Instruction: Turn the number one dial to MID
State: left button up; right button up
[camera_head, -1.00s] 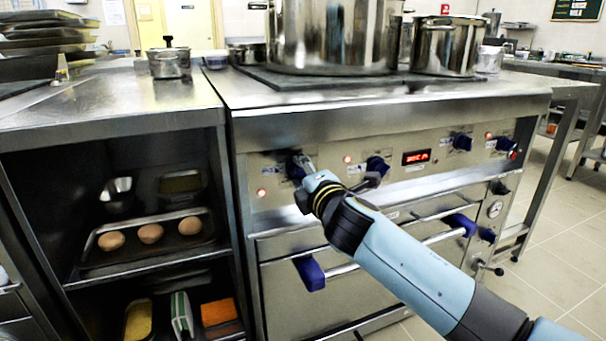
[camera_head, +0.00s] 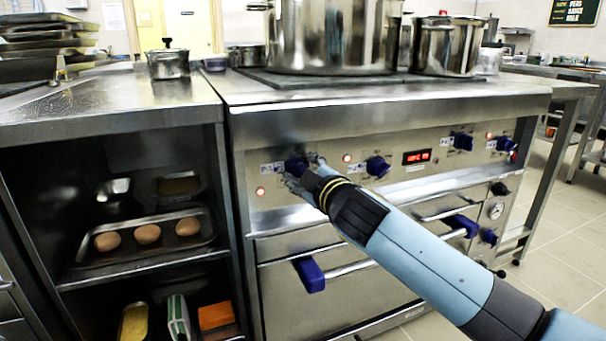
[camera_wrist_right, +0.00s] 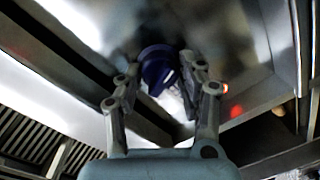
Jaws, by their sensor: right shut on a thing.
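The number one dial (camera_head: 296,164) is the dark blue knob at the far left of the stove's steel control panel (camera_head: 330,185). My right gripper (camera_head: 303,170) reaches it from the lower right and partly covers it. In the right wrist view the blue dial (camera_wrist_right: 158,72) sits between the two fingers of my right gripper (camera_wrist_right: 160,82), which are shut on it. The dial's markings and exact setting are too blurred or covered to read. My left gripper is not in view.
Another blue dial (camera_head: 378,166) sits right of my gripper, then a red display (camera_head: 417,156) and further dials. Oven handles with blue ends (camera_head: 309,274) stick out below. Large pots (camera_head: 333,35) stand on top. An open shelf with eggs (camera_head: 148,234) is at left.

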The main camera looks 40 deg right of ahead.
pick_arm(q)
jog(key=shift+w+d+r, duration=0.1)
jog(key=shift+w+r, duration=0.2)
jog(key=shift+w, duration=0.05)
pick_arm(e)
jog(key=shift+m, duration=0.5)
jog(key=o, duration=1.2)
jog(key=shift+c, duration=0.2)
jog(key=f+v, duration=0.1)
jog(key=v, duration=1.1)
jog(key=shift+r, duration=0.45)
